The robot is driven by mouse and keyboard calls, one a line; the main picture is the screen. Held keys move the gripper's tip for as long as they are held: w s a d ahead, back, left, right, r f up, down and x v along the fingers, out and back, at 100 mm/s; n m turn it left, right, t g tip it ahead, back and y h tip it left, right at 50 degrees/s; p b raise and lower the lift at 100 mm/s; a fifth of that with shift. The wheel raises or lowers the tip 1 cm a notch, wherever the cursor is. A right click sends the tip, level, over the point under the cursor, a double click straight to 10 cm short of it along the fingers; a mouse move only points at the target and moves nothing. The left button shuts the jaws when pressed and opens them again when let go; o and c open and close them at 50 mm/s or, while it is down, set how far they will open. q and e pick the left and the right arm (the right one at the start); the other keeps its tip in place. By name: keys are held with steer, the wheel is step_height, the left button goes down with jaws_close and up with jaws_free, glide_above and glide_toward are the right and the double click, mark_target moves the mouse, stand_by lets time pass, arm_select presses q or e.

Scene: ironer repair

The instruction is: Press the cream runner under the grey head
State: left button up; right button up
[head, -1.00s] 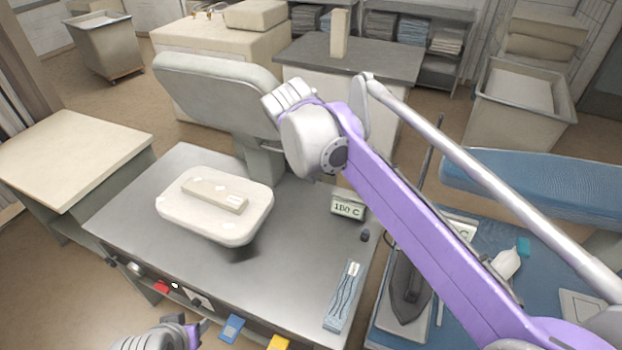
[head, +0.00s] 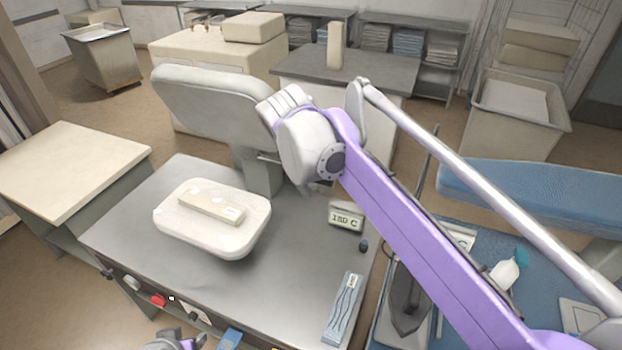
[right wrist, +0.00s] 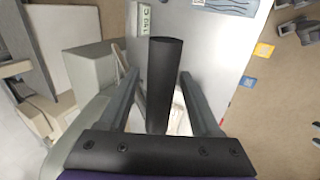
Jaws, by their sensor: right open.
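The cream runner (head: 212,207) lies folded on the white padded board (head: 172,228) of the press table in the head view. The grey head (head: 212,98) stands raised and tilted back behind the board, on a grey column. My right gripper (right wrist: 159,76) is by the head's right side. In the right wrist view it is open, with a black bar-shaped handle (right wrist: 165,90) between its fingers, gaps showing on both sides. In the head view its fingers are mostly hidden by my wrist. My left gripper (head: 178,342) is only partly in view at the bottom edge, its jaws unclear.
A "180 C" sign (head: 346,215) and a blue packet (head: 343,308) sit on the table's right side. A red button (head: 158,300) is on its front edge. An iron (head: 408,295) stands on the blue surface at right. A cream-topped table (head: 70,165) is at left.

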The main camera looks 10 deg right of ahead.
steer(key=v, duration=1)
steer(key=shift+f, duration=0.1)
